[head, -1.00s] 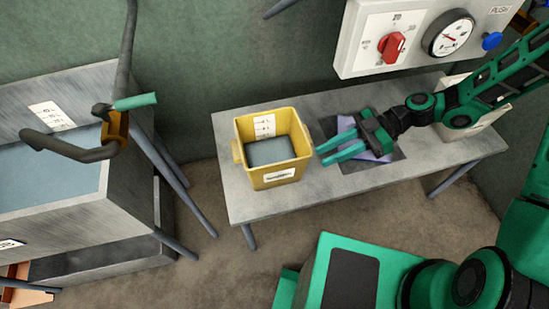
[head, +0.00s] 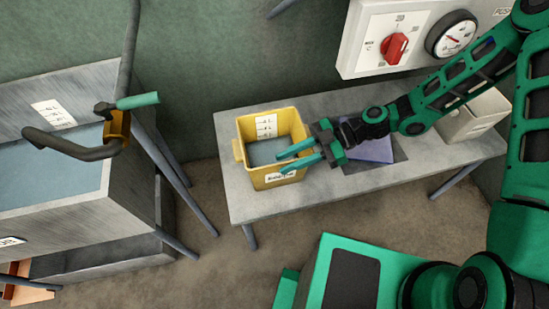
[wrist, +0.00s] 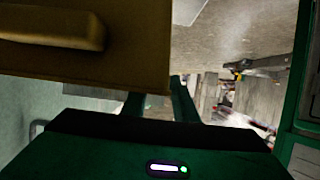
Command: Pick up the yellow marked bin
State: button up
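The yellow bin (head: 243,133) stands upright at the left part of the grey table. It has a white label inside its back wall, another on its front, a side handle and a grey-blue surface inside. My gripper (head: 283,164) is at the bin's right side with its two green fingers apart. In the head view one finger crosses the bin's opening and the other overlaps its front rim. I cannot tell whether they touch it. In the wrist view the bin's wall (wrist: 120,65) and handle (wrist: 50,25) fill the upper left, close to the fingers and partly hiding them.
A blue-purple block (head: 368,150) lies on a dark mat behind my gripper. A pale container (head: 473,118) stands at the table's right end. A control panel (head: 375,25) hangs on the wall above. A metal tank (head: 130,195) with a lever (head: 117,125) is at left.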

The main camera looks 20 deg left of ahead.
jog(key=shift+x, duration=1.25)
grip_shut()
dwell(0.4)
jog(key=shift+r, duration=0.15)
